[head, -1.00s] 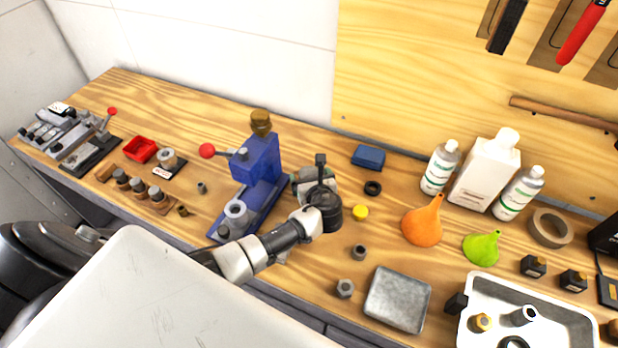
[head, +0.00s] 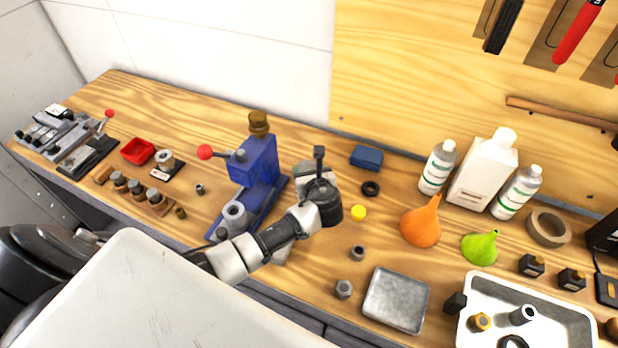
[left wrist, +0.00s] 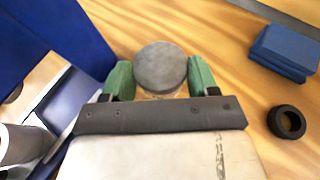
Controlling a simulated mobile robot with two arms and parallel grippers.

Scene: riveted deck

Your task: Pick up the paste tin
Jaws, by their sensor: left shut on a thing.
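The paste tin appears to be the round grey-topped tin (left wrist: 160,66) in the left wrist view. It sits between the two green fingers of my left gripper (left wrist: 160,82), which are shut on its sides. Its lower part is mostly hidden, so I cannot tell whether it touches the bench. In the head view my left gripper (head: 313,173) is beside the blue press, with its fingertips and the tin hidden behind my wrist. My right gripper is in neither current view.
The blue press (head: 256,160) stands close on the left. A blue block (head: 367,157), a black ring (head: 371,188) and a yellow cap (head: 358,213) lie to the right. Funnels, bottles and a grey tray (head: 397,299) are further right on the wooden bench (head: 230,115).

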